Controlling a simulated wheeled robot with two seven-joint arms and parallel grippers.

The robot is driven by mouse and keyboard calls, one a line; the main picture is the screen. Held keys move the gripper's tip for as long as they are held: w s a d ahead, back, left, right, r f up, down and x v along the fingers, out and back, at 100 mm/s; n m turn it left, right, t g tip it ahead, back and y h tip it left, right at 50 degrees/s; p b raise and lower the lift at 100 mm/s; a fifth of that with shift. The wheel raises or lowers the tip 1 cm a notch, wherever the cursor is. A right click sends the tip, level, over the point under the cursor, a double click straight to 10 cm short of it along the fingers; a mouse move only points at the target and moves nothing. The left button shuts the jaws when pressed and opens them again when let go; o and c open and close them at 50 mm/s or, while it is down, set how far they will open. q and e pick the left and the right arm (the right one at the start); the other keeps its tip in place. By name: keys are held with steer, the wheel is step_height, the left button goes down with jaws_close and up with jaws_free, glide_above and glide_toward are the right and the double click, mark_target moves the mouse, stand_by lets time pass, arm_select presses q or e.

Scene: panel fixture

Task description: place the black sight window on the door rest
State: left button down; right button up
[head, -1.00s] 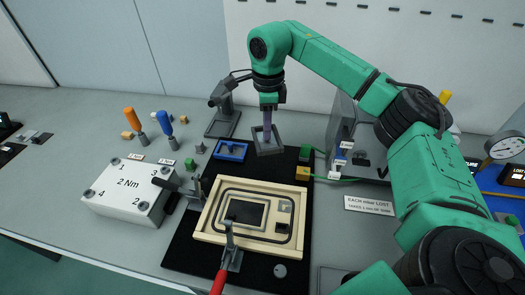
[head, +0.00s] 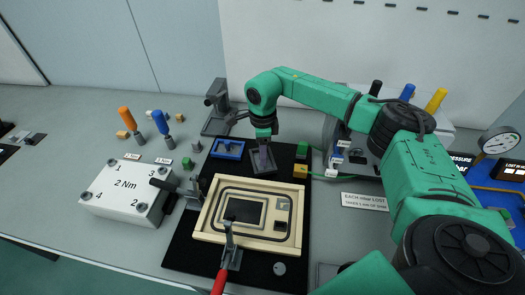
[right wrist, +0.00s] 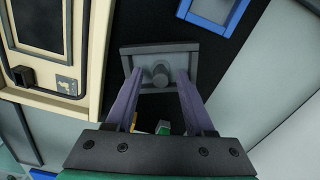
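The beige framed panel (head: 206,222) lies in front, with a dark rectangle (head: 244,211) inside a black loop. I cannot make out which part is the door rest. My left gripper is out of view.
A blue frame (head: 227,149) lies left of the plate. Green (head: 302,150) and yellow (head: 300,171) blocks stand right of it. A red-handled clamp (head: 230,250) is at the panel's front edge. A white 2 Nm box (head: 127,190) stands on the left.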

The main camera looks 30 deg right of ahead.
step_height(320, 180, up, 12)
steer(key=b, duration=0.2)
steer(key=shift+r, duration=0.15)
stand_by(0.5)
